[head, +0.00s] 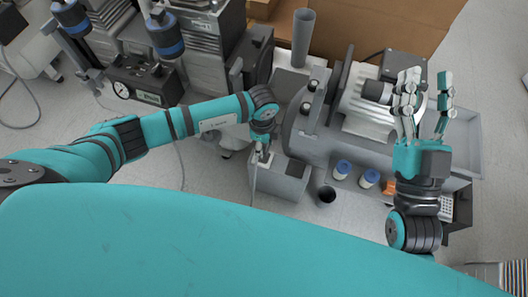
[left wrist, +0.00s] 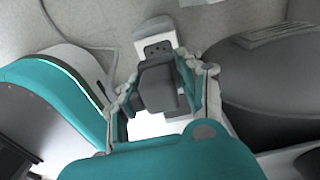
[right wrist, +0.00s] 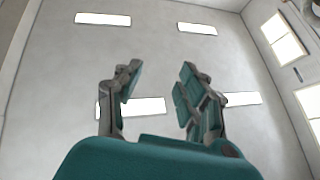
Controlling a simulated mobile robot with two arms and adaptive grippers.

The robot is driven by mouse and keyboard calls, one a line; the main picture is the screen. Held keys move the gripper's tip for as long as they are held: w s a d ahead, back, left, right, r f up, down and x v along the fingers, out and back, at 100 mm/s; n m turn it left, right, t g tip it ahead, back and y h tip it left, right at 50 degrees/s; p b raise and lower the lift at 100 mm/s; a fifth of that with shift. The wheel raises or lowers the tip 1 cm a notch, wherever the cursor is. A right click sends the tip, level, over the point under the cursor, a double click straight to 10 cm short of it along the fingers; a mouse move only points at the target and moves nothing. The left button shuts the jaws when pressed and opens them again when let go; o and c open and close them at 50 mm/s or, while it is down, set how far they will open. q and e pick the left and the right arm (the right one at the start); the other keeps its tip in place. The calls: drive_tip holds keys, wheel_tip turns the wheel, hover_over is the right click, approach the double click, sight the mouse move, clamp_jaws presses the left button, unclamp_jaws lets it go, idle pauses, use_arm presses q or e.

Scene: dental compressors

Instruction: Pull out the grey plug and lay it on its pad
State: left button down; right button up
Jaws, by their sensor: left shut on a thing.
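My left gripper (head: 263,150) points down at the left part of a grey box top. In the left wrist view its fingers (left wrist: 163,88) are shut on a dark grey block, which looks like the grey plug (left wrist: 157,88). A light grey piece with small dark holes (left wrist: 156,44) lies just beyond it; I cannot tell whether the plug is seated in it. In the head view the gripper mostly hides the plug. A dark rectangular pad (head: 296,170) lies on the box top to the right. My right gripper (head: 424,92) is raised, open and empty.
The grey box (head: 288,187) stands beside a large grey compressor (head: 320,135). A gauge unit (head: 140,85) stands at the upper left. Floor is clear below the left arm.

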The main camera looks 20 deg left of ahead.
use_arm(q)
drive_tip(key=shift+r+p, duration=0.3)
drive_tip(key=shift+r, duration=0.05)
use_arm(e)
drive_tip(key=shift+w+f+g+h, duration=0.15)
drive_tip(key=shift+w+f+g, duration=0.3)
drive_tip(key=shift+f, duration=0.25)
drive_tip(key=shift+w+f+g+h, duration=0.15)
drive_tip(key=shift+w+f+g, duration=0.15)
drive_tip(key=shift+f+g, duration=0.3)
